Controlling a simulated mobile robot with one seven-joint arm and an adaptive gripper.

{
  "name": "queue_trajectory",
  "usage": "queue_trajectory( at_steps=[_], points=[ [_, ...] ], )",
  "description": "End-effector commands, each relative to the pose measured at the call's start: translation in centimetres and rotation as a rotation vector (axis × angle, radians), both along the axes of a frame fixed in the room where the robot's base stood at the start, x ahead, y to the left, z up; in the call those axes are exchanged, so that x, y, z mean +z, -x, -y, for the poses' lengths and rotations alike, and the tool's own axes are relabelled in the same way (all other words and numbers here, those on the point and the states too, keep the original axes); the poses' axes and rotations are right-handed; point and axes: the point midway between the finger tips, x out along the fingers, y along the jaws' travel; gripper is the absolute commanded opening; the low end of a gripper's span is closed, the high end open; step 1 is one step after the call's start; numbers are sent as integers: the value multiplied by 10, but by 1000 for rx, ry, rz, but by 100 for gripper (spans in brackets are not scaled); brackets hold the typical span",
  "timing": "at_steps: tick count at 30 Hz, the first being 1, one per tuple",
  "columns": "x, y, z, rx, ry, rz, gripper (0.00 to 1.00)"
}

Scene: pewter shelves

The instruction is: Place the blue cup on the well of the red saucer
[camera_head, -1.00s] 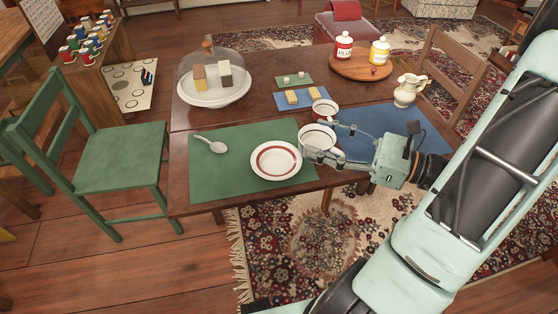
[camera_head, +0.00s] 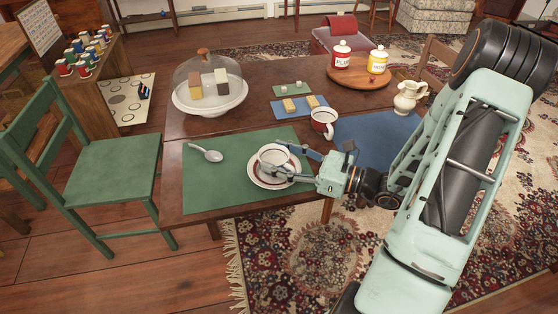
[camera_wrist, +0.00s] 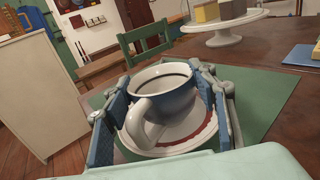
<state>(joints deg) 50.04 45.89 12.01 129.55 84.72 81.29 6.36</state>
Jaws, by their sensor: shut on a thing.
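The blue cup (camera_head: 272,154) is between the fingers of my gripper (camera_head: 277,158), over the red saucer (camera_head: 258,182) on the green placemat. In the wrist view the cup (camera_wrist: 178,98) is upright, blue outside and pale inside, with its handle towards the camera. The fingers close on it from both sides. The saucer (camera_wrist: 188,141) is white with a red ring and shows below and around the cup. The cup hides the saucer's well, and I cannot tell whether the cup touches it.
A spoon (camera_head: 207,155) lies left on the green placemat (camera_head: 208,190). A red-banded cup (camera_head: 322,117) stands behind my gripper, near the blue placemat (camera_head: 375,135). A domed cake stand (camera_head: 208,102), a wooden round board with jars (camera_head: 360,82) and a white pitcher (camera_head: 409,96) stand farther back.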

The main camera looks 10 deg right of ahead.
Motion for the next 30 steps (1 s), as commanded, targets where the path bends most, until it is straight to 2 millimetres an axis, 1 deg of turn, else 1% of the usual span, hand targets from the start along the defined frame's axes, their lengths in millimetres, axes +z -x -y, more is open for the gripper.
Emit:
queue_trajectory(
  at_steps=[1, 6, 7, 11, 19, 22, 26, 30],
  points=[
    [-4, 0, 0, 1, -1, 1, 24],
    [-4, 0, 0, 0, 2, -1, 24],
    [-4, 0, 0, 0, 2, -2, 55],
    [-4, 0, 0, 0, 2, -2, 69],
    [-3, 0, 0, 0, 1, -1, 70],
    [-3, 2, 4, -2, 1, -1, 70],
    [-2, 12, 18, -4, 2, -1, 70],
    [-1, 30, 42, -6, 2, 0, 70]
  ],
)
